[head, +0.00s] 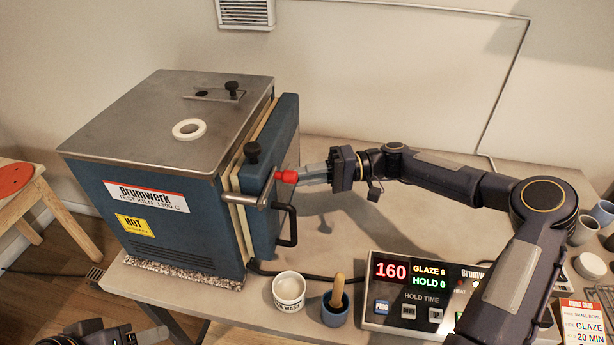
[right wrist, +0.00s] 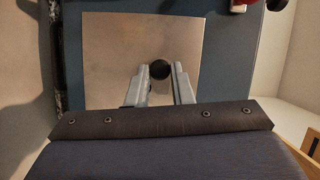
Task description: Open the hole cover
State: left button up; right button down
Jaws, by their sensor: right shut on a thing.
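The blue kiln (head: 165,215) stands on the left of the table, with its door (head: 272,170) on its right side. In the right wrist view, a bare metal plate (right wrist: 110,50) with a round black knob (right wrist: 160,69) lies against a blue face; it looks like the hole cover. My right gripper (right wrist: 161,72) is shut on this knob, a finger on each side. In the head view, my right gripper (head: 301,175) reaches the door's outer face from the right; plate and knob are hidden there. My left gripper (head: 152,336) is partly in view at the bottom left; its opening is unclear.
A red-tipped lever (head: 287,176) and a dark door handle (head: 290,228) are close to my right fingers. A white cup (head: 289,291), a blue pot with a wooden tool (head: 336,306) and a control box (head: 415,290) stand in front. A white ring (head: 189,129) lies on the kiln top.

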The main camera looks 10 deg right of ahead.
jog(key=shift+m, duration=0.5)
jog(key=shift+r, duration=0.1)
jog(key=c, duration=1.3)
grip_release()
jog(key=shift+d, duration=0.1)
jog(key=d+b, duration=0.2)
jog(key=d, duration=0.5)
jog(key=shift+d, duration=0.35)
